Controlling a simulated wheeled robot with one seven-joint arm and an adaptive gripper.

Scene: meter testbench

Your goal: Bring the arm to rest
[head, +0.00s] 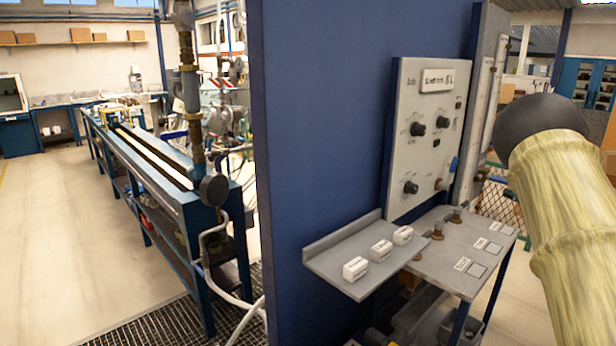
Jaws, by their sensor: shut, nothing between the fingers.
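My arm (567,215) shows at the right edge of the head view, in a pale yellow cover with a dark rounded end at the top. It is raised and stands in front of the right part of the bench. My gripper is not in view, so its fingers and what is around them cannot be seen.
A blue wall panel (325,130) stands in the middle. A grey control panel (428,135) with black knobs is beside it. A grey shelf (335,272) holds three white blocks; a metal ledge (440,275) adjoins it. A long blue bench (215,205) stands left, with open floor (60,250) beyond.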

